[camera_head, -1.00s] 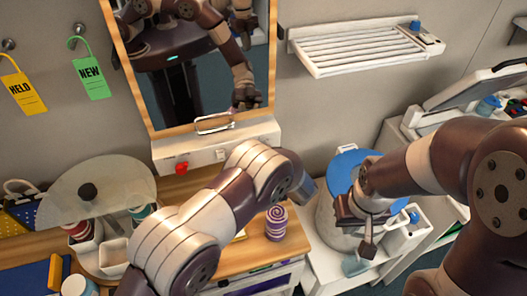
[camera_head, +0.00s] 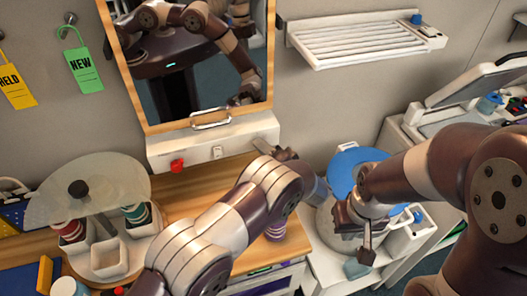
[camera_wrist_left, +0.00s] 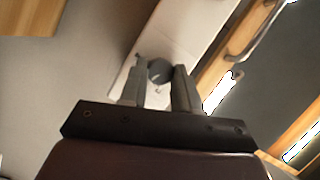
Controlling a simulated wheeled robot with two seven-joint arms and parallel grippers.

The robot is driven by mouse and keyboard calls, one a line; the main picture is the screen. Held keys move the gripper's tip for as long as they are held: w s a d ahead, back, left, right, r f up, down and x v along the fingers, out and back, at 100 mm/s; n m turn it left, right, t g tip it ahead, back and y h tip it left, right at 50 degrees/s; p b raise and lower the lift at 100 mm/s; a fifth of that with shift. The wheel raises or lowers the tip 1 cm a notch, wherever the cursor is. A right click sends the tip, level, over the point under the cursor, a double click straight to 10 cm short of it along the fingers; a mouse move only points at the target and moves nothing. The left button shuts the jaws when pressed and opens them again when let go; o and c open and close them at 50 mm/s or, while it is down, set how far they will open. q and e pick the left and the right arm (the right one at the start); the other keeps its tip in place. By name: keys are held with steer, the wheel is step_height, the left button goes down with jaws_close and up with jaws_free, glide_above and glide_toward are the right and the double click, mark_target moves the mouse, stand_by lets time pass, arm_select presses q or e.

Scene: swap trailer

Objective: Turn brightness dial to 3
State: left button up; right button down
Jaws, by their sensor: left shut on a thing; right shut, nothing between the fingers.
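The brightness dial (camera_wrist_left: 160,70) is a small dark round knob on the white mirror base, seen in the left wrist view. My left gripper (camera_wrist_left: 158,88) has its two grey fingers on either side of the dial and is shut on it. Marks on the dial are too small to read. In the head view the left gripper (camera_head: 287,155) is at the right end of the mirror base (camera_head: 205,142), and the dial is hidden there. My right gripper (camera_head: 365,243) is shut and empty, in front of the blue-topped round container.
The mirror (camera_head: 195,70) stands above its base, which carries a red knob (camera_head: 177,165) and a switch (camera_head: 217,152). A rotating organizer (camera_head: 105,258) stands at left. A blue-topped container (camera_head: 352,165) stands at right. A striped purple jar (camera_head: 275,232) is partly behind my left arm.

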arm_select(q)
steer(key=shift+d+m, duration=0.15)
steer(key=shift+m, duration=0.35)
arm_select(e)
steer(key=shift+f, duration=0.35)
arm_select(q)
steer(key=shift+r+b, duration=0.1)
steer(key=shift+b, duration=0.2)
steer(key=o, duration=1.1)
steer(key=shift+c, duration=0.2)
arm_select(e)
steer(key=shift+d+f, duration=0.1)
